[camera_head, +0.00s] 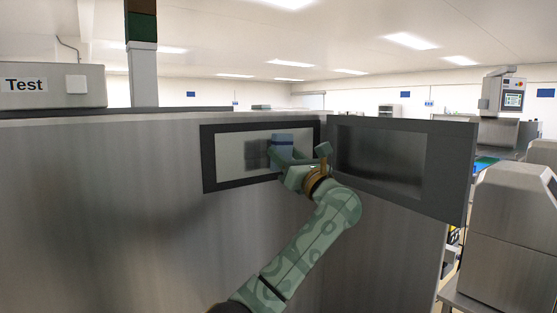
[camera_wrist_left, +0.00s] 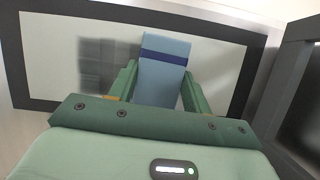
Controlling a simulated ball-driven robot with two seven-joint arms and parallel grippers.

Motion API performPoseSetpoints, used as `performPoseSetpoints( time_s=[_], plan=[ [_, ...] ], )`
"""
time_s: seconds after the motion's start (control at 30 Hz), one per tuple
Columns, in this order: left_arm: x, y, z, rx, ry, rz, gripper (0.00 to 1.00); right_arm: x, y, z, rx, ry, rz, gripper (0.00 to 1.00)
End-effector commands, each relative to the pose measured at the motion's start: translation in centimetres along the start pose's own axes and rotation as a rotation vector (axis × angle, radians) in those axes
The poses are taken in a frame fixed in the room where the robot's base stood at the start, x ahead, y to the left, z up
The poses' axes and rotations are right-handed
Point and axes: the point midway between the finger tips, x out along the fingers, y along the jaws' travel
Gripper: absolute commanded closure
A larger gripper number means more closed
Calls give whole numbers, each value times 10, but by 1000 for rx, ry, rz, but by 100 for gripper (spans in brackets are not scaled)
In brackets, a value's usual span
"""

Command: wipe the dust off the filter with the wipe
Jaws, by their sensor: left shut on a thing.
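The filter (camera_head: 230,160) is a pale flat panel in a dark frame, set in the front of a grey metal machine. A dark grey dust patch (camera_head: 255,154) lies on its middle, and it also shows in the left wrist view (camera_wrist_left: 97,65). The wipe (camera_wrist_left: 164,52) is a light blue block with a dark blue band. My left gripper (camera_wrist_left: 160,88) is shut on the wipe and holds it at the filter, just right of the dust. Whether the wipe touches the filter I cannot tell. My right gripper is not in view.
A dark-framed door (camera_head: 455,175) with a dark window stands open to the right of the filter, close to my left wrist. A grey box marked "Test" (camera_head: 50,87) is at the upper left. Another grey machine (camera_head: 515,225) stands at the right.

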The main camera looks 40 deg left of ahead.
Motion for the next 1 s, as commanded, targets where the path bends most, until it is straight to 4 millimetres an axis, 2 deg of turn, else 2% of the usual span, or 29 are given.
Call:
performPoseSetpoints(
  time_s=[0.17, 0.3, 0.6, 0.87, 1.0],
  plan=[
    [0, -8, 0, 2, 2, 0, 70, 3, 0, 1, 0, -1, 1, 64],
    [1, -6, 0, 0, 2, 0, 70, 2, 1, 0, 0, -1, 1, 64],
    [0, 23, -1, -1, 1, 1, 70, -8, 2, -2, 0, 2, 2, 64],
    [-1, 34, -2, 0, 1, 1, 70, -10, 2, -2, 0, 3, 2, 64],
    [-1, 49, -2, 0, 0, 1, 70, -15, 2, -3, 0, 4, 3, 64]
  ],
)
